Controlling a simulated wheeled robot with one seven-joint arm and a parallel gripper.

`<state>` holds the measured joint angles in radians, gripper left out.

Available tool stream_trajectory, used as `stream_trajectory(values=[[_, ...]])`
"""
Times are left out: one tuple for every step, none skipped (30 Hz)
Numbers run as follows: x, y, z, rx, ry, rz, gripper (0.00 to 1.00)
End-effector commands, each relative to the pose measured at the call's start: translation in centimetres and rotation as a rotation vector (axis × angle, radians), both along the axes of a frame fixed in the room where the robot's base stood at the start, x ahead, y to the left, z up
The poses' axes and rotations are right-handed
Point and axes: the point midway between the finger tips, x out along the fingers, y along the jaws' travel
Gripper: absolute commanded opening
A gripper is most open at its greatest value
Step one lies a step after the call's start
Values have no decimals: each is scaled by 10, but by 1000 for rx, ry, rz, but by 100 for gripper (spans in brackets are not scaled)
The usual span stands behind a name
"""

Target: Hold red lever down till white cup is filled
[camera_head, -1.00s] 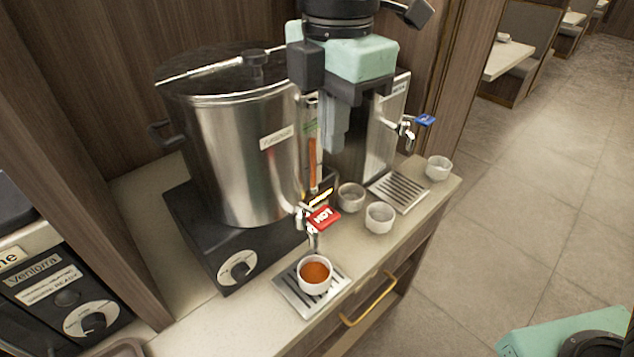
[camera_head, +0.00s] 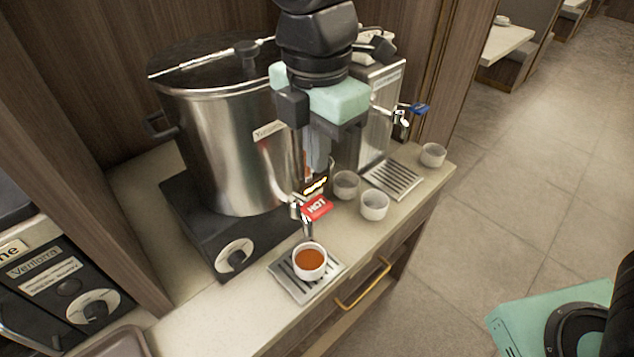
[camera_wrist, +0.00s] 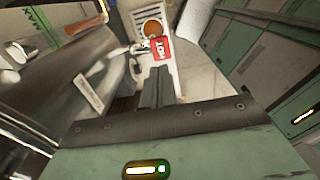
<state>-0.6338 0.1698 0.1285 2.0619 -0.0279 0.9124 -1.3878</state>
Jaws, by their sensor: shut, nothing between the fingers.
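The red lever (camera_head: 316,207), marked HOT, sticks out from the tap on the large steel urn (camera_head: 225,150). The white cup (camera_head: 310,274) stands upright below the spout and holds orange-brown liquid; I cannot make out a stream. My gripper (camera_head: 318,170) is shut and empty, pointing down above and a little behind the lever. In the wrist view, the shut fingers (camera_wrist: 157,84) lie close to the red lever (camera_wrist: 160,48), with the cup (camera_wrist: 153,28) beyond it. I cannot tell whether the fingertips touch the lever.
The cup stands on a slatted drip tray (camera_head: 290,287). Two empty white cups (camera_head: 375,205) (camera_head: 345,186) stand right of the lever, and another (camera_head: 433,155) stands by a second drip tray (camera_head: 393,180). A smaller dispenser with a blue lever (camera_head: 420,108) is behind. The front counter is clear.

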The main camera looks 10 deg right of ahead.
Motion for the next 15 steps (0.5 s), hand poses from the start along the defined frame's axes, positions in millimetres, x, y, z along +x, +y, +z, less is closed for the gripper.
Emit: stream_trajectory(values=[[-2, -1, -9, -5, 5, 2, 0], [-2, 0, -16, -5, 5, 2, 0], [-1, 0, -23, -4, 4, 1, 0], [-1, -1, -29, -4, 4, 0, 0], [-1, -1, -35, -4, 4, 0, 0], [-2, -1, -41, -5, 5, 1, 0], [-2, 0, -46, -3, 4, 1, 0], [-2, 0, -50, -3, 4, 1, 0], [-2, -1, -56, -4, 4, 1, 0], [-1, -1, -59, -2, 3, 0, 0], [-1, 0, -62, -2, 2, 0, 0], [-1, 0, -66, -2, 2, 0, 0], [-1, 0, -68, -1, 2, 1, 0], [-1, 0, -70, 0, 1, 1, 0], [-1, 0, -72, 0, 1, 1, 0]])
